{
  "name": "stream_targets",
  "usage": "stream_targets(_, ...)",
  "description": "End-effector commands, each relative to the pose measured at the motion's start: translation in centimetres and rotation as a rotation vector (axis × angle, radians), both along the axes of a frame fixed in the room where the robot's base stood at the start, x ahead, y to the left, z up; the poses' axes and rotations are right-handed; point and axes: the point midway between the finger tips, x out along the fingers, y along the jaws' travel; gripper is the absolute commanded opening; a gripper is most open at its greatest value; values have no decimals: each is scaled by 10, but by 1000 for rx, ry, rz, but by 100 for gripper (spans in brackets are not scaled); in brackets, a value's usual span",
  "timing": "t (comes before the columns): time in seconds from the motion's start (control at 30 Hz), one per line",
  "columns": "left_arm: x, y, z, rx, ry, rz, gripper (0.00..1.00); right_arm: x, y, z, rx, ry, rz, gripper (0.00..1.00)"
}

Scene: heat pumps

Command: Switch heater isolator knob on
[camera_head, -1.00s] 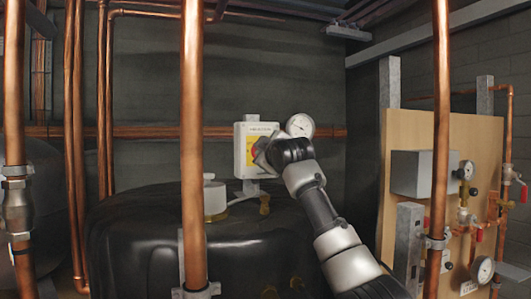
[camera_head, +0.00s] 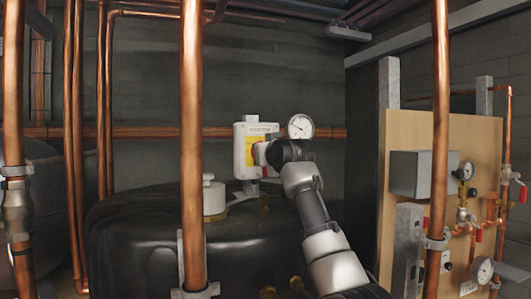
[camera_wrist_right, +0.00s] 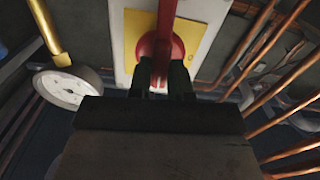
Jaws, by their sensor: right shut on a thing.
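The heater isolator is a pale box (camera_head: 241,150) with a yellow plate (camera_head: 251,153), mounted behind the black tank. Its red knob (camera_wrist_right: 165,40) shows in the right wrist view, with a long red handle on a round base, over the yellow plate (camera_wrist_right: 133,30). My right gripper (camera_head: 266,153) is at the front of the box in the head view. In the right wrist view its two dark fingers (camera_wrist_right: 162,75) are shut on the red knob's handle. In the head view the gripper hides most of the knob. My left gripper is not in view.
A round gauge (camera_head: 300,126) sits just right of the box; it also shows in the wrist view (camera_wrist_right: 68,88). A vertical copper pipe (camera_head: 192,150) stands in front, left of the box. The black tank (camera_head: 140,235) lies below. A wooden board (camera_head: 480,150) with valves stands at right.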

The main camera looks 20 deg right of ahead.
Motion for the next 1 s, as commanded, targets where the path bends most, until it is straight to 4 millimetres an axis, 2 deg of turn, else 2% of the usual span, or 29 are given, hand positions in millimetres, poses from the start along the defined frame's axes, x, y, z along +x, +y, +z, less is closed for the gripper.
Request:
stream_targets(0.3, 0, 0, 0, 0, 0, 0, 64, 1, 1, -3, 90, 9, 2, 0)
stream_targets(0.77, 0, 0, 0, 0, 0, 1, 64, 1, 0, -3, 105, 11, 1, 0)
stream_targets(0.8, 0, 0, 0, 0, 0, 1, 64, 1, 0, -3, 105, 11, 1, 24)
stream_targets(0.93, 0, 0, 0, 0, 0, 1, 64, 1, 0, -2, 103, 9, 2, 44)
stream_targets(1.0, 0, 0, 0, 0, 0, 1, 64, 0, 0, -2, 102, 8, 1, 45)
